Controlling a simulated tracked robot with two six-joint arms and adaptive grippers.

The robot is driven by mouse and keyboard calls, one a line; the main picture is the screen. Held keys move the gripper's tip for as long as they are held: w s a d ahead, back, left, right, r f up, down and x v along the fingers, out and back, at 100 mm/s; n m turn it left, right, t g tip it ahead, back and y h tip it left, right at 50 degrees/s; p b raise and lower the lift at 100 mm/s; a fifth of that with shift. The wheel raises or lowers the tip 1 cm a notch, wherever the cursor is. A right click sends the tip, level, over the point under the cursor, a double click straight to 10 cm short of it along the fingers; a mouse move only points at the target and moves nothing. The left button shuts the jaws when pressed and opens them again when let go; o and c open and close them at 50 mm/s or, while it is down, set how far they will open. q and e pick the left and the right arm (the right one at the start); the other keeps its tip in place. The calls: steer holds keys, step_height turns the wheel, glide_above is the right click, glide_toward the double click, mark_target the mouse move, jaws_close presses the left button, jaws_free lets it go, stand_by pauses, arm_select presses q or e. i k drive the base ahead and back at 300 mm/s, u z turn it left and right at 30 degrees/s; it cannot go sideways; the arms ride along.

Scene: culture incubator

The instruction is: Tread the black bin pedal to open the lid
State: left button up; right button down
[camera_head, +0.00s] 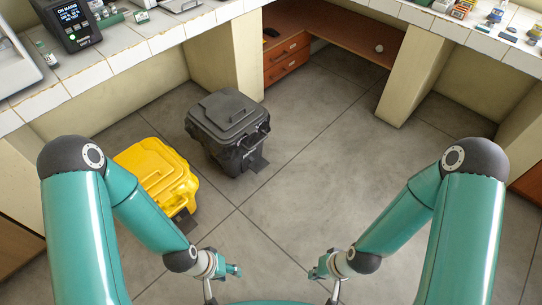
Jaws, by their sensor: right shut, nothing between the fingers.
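The black bin (222,120) stands on the grey floor left of the middle, with its lid (225,108) closed. Its black pedal (259,162) sticks out low at its right front side, near the floor. My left gripper (236,270) is at the bottom of the view, well apart from the bin and pedal; its fingers are too small to tell whether they are open. My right gripper (315,272) is to the right of it, shut and empty, also apart from the bin.
A yellow bin (160,170) with a closed lid and a dark pedal (185,222) stands left of the black bin, nearer me. White tiled counters (120,55) run along the back, with a wooden desk (345,35) between them. The middle floor (310,170) is clear.

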mark_target(257, 165)
steer(key=z, duration=0.3)
steer(key=i, duration=1.05)
steer(key=u, duration=0.3)
steer(key=i, duration=0.9)
steer(key=u, duration=0.8)
steer(key=k, duration=0.85)
steer(key=u, duration=0.2)
steer(key=i, duration=0.9)
steer(key=z, duration=0.1)
